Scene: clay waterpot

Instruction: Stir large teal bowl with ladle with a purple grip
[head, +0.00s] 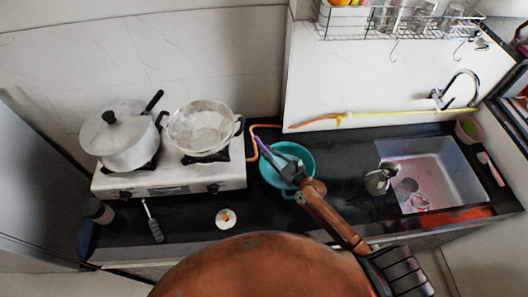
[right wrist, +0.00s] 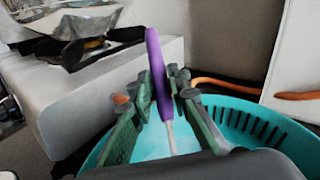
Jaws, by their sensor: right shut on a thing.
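The large teal bowl (head: 303,157) stands on the dark counter just right of the stove. The ladle's purple grip (head: 262,145) sticks up at the bowl's left side. My right gripper (head: 276,161) is over the bowl and shut on this grip. In the right wrist view, the purple grip (right wrist: 157,72) stands nearly upright between the gripper's fingers (right wrist: 162,92). The pale shaft runs down toward the bowl (right wrist: 262,128); its lower end is hidden behind the gripper body. My left gripper is in neither view.
The white stove (head: 172,180) holds a lidded pot (head: 124,143) and a strainer-like pan (head: 203,127). A metal jug (head: 378,181) stands right of the bowl, beside the sink (head: 440,170). A dark-handled utensil (head: 153,224) and a small white dish (head: 225,218) lie in front.

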